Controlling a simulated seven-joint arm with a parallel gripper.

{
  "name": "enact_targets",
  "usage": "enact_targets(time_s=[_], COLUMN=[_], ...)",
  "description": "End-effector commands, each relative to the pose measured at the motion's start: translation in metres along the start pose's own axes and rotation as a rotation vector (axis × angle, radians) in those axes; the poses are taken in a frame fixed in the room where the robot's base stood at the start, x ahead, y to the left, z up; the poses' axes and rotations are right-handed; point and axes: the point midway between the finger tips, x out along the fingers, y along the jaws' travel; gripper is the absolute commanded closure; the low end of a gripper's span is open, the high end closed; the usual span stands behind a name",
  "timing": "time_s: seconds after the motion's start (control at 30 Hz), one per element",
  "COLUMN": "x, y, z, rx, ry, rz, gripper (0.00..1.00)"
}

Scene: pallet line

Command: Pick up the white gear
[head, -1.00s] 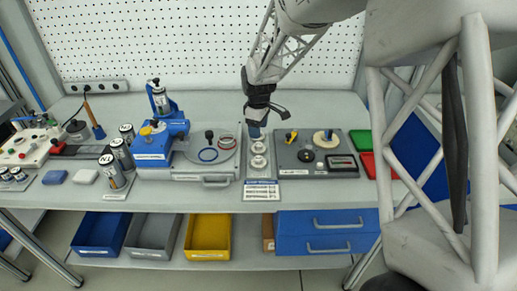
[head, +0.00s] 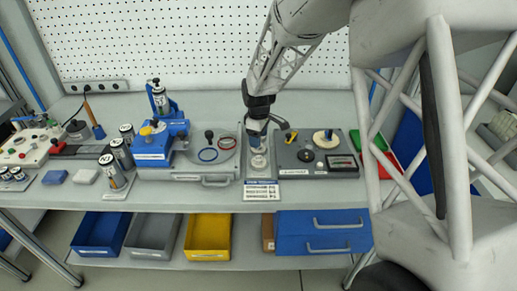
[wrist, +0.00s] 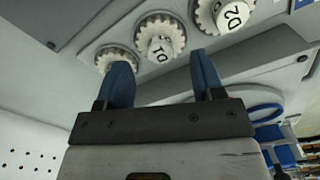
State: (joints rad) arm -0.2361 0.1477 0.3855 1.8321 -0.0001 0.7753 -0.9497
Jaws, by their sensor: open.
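Several whitish toothed gears stand in a row on a narrow grey strip (head: 253,181) at the bench's middle. The wrist view shows three: one at the left (wrist: 117,58), one in the middle with a marked white hub (wrist: 160,40), and one at the upper right marked D2 (wrist: 222,15). I cannot tell which one the task means. In the head view the front gear (head: 259,162) is visible, and my gripper covers those behind. My gripper (wrist: 162,75) is open and empty, its blue fingers above the row, near the left and middle gears. No gear is visibly between them.
Right is a dark panel (head: 318,168) with a round disc and a display. A white label card (head: 262,191) lies in front. The pegboard (head: 190,40) stands behind.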

Motion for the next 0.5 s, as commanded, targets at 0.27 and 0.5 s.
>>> enact_targets(time_s=[0.27, 0.5], x=[0.031, 0.038], y=[-0.001, 0.0], z=[0.001, 0.0], rx=[0.0, 0.0], ry=[-0.002, -0.001], rz=[-0.002, -0.001], gripper=[0.39, 0.39])
